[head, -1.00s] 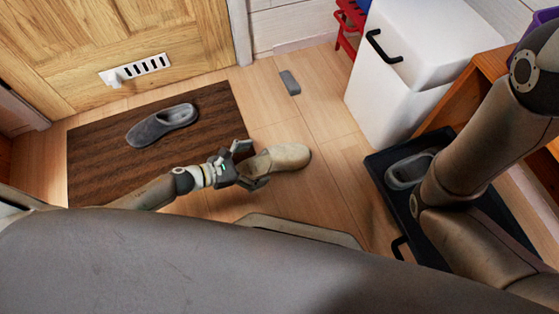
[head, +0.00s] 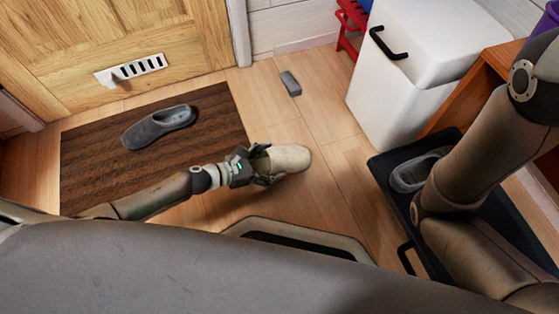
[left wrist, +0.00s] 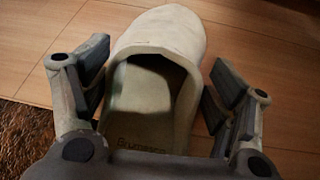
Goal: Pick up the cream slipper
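The cream slipper (head: 288,158) lies on the wooden floor just right of the brown mat, its closed toe pointing right in the head view. My left gripper (head: 262,165) is at its open heel end. In the left wrist view the slipper (left wrist: 160,40) sits between the two spread fingers of the left gripper (left wrist: 155,85), with a gap on each side. The toe points away from the gripper and the insole shows lettering. My right arm (head: 470,190) comes in at the right; its gripper is out of view.
A grey slipper (head: 158,127) lies on the brown mat (head: 90,165). Another grey slipper (head: 415,172) is in a black tray (head: 393,168) at the right, partly behind my right arm. A white bin (head: 400,100) and a small grey block (head: 290,84) stand beyond.

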